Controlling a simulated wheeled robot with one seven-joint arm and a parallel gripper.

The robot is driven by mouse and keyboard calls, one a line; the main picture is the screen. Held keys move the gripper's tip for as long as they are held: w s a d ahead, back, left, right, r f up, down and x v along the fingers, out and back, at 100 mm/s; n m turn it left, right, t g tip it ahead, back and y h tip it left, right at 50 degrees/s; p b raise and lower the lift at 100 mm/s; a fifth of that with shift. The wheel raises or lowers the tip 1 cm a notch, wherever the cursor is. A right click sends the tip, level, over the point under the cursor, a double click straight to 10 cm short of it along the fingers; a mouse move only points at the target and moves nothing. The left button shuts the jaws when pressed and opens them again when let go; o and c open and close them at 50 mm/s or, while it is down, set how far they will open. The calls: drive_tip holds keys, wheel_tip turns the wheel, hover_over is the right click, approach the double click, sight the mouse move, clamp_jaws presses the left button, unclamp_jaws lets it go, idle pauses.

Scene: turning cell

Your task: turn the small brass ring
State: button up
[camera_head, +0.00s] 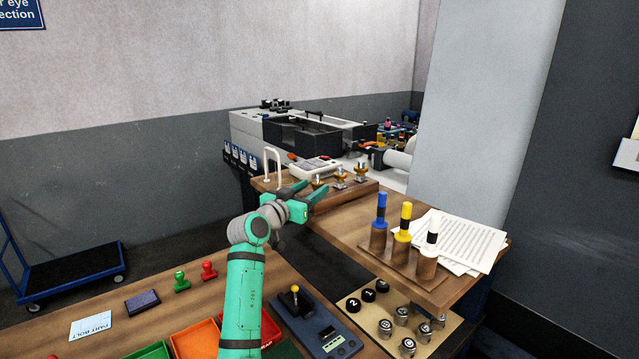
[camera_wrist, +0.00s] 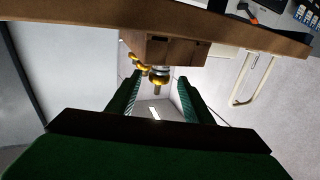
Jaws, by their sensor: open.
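Several brass-coloured pieces with steel parts stand on a wooden block on the far table; I cannot tell for sure which is the small brass ring. The left one (camera_head: 318,183) is partly behind my gripper (camera_head: 307,189); a middle one (camera_head: 340,178) and a right one (camera_head: 361,169) stand clear of it. In the wrist view, a brass ring (camera_wrist: 159,78) on a steel stem shows between the open fingers of my gripper (camera_wrist: 158,95), apparently ahead of them. Another brass piece (camera_wrist: 138,62) is just left of it. The jaws hold nothing.
The wooden block (camera_wrist: 165,52) sits at the table edge. Pegs in wooden holders, including a yellow-topped one (camera_head: 404,215), and papers (camera_head: 465,240) lie to the right. A grey machine (camera_head: 300,130) is behind.

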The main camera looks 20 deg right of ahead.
sight(315, 187)
drive_tip(key=shift+x, duration=1.9)
drive_tip(key=shift+c, duration=0.3)
